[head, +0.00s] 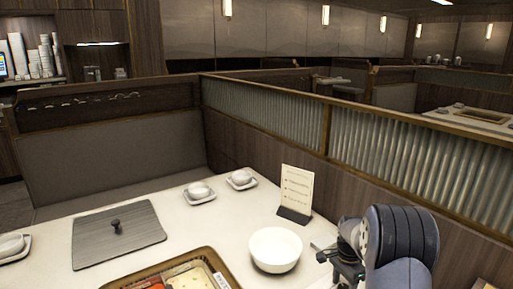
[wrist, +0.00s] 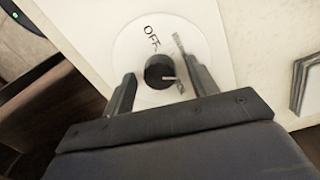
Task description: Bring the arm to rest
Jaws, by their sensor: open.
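My gripper (wrist: 162,74) is open, with a finger on either side of a black knob (wrist: 160,71) in the wrist view. The knob sits on a round white dial plate marked "OFF" (wrist: 152,34). I cannot tell whether the fingers touch the knob, and nothing shows as held. In the head view my arm (head: 395,245) is at the lower right, beside the table's right end. The gripper there is small and partly hidden by the arm, and the knob does not show.
On the white table (head: 135,195) are a white bowl (head: 275,249), a menu stand (head: 296,193), a dark lid (head: 118,234) and a rimmed tray (head: 195,256) of food. Small cups on saucers (head: 198,192) stand further back. A corrugated booth partition (head: 415,150) runs behind the arm.

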